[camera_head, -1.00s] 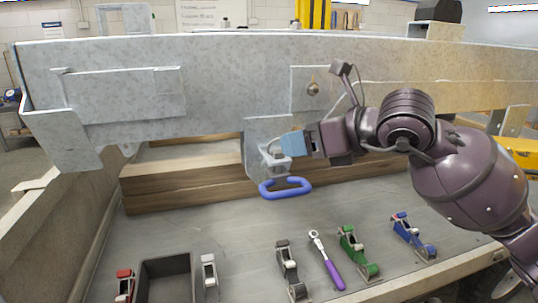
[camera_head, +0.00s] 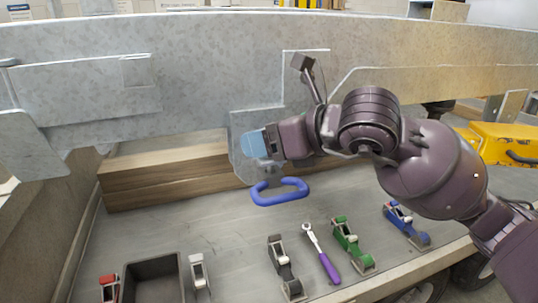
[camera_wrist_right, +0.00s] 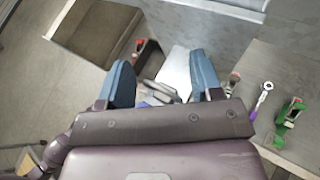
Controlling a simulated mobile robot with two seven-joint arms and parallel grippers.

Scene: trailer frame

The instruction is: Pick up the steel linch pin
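My right gripper (camera_head: 252,146) is in front of the grey bracket plate (camera_head: 240,165) that hangs from the trailer beam, just above a blue loop handle (camera_head: 280,191). In the right wrist view, the two blue fingers (camera_wrist_right: 160,65) are spread apart. Small grey metal parts (camera_wrist_right: 155,92) lie between and beyond the fingers; I cannot tell whether the fingers touch them. I cannot make out the steel linch pin clearly; the gripper covers the part of the bracket above the handle in the head view. My left gripper is not in view.
A galvanized beam (camera_head: 200,65) spans the view above stacked wooden planks (camera_head: 165,172). On the grey surface below are a dark open bin (camera_head: 150,262), a purple-handled ratchet (camera_head: 322,252), a green clamp-like tool (camera_head: 352,245), a blue one (camera_head: 406,225) and several others.

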